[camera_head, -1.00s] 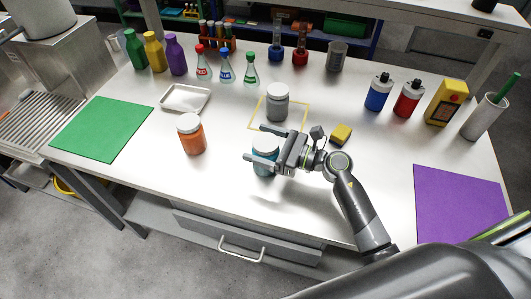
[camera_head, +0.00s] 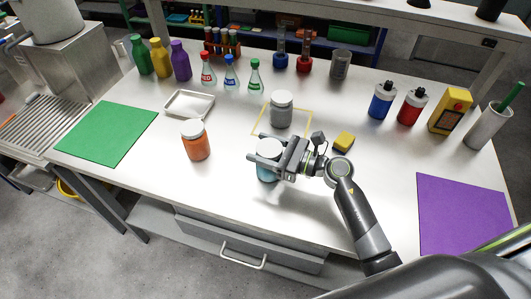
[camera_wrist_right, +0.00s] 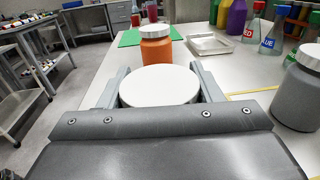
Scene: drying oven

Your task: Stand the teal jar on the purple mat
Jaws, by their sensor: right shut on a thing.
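The teal jar (camera_head: 266,171) with a white lid stands near the front middle of the white table. My right gripper (camera_head: 268,160) is shut around it, one finger on each side just below the lid. In the right wrist view the jar's white lid (camera_wrist_right: 159,86) sits between the two fingers (camera_wrist_right: 160,92), and its teal body is hidden. I cannot tell whether the jar touches the table. The purple mat (camera_head: 462,214) lies flat and empty at the table's right front. My left gripper is not in view.
An orange jar (camera_head: 195,140) stands left of the gripper. A grey jar (camera_head: 280,109) stands behind, by a yellow outline. A yellow sponge (camera_head: 344,142) lies to the right. Blue (camera_head: 382,101) and red (camera_head: 411,107) bottles stand behind the mat. The table between jar and mat is clear except my arm.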

